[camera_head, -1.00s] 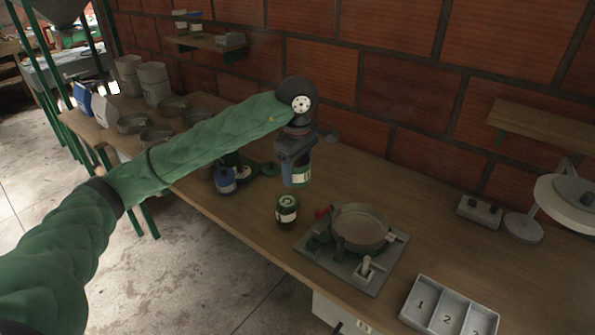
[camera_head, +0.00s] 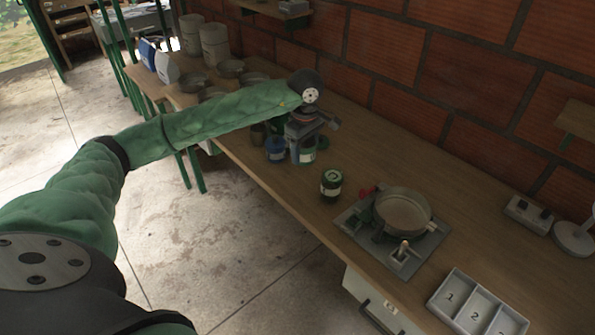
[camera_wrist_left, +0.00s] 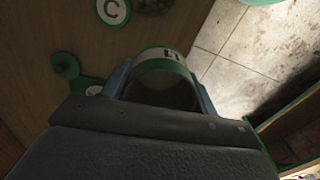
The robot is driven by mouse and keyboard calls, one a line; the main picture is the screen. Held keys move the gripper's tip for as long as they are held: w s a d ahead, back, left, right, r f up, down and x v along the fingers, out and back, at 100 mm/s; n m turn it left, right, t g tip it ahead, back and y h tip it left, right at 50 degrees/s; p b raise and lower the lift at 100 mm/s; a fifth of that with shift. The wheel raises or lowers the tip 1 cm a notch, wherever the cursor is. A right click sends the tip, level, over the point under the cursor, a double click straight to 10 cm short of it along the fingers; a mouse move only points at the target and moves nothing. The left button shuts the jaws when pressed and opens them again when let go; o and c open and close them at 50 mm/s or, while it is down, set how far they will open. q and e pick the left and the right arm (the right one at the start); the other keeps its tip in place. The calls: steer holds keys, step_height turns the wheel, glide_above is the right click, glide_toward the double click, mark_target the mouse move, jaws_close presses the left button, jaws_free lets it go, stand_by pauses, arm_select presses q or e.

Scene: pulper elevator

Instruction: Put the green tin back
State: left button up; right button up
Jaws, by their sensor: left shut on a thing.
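My left gripper (camera_head: 305,150) is shut on a green tin with a white label (camera_head: 310,154). In the left wrist view the tin (camera_wrist_left: 163,57) sits between the two blue-grey fingers, its green rim and part of its label showing. I cannot tell whether its base touches the workbench. A second, darker green tin (camera_head: 331,184) stands on the bench, nearer and to the right of the gripper. A blue tin (camera_head: 275,149) stands just left of the held tin. My right gripper is not in view.
A round pan on a grey plate (camera_head: 346,221) stands to the right, with a numbered three-compartment tray (camera_head: 437,299) nearer the front edge. Grey bowls and white buckets (camera_head: 214,46) stand at the far left. A brick wall (camera_head: 470,60) runs behind the bench.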

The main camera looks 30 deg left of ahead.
arm_select(q)
steer(key=w+a+f+m, duration=0.2)
steer(key=a, duration=0.3)
steer(key=m+p, duration=0.3)
steer(key=m, duration=0.7)
glide_above(296, 174)
step_height(296, 174, down, 8)
steer(key=shift+r, duration=0.25)
step_height(296, 174, down, 4)
steer(key=shift+r+p, duration=0.25)
steer(key=shift+p, duration=0.2)
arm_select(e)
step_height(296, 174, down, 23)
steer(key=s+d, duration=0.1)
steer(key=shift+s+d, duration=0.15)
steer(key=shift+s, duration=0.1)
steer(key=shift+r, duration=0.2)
arm_select(q)
steer(key=shift+f, duration=0.1)
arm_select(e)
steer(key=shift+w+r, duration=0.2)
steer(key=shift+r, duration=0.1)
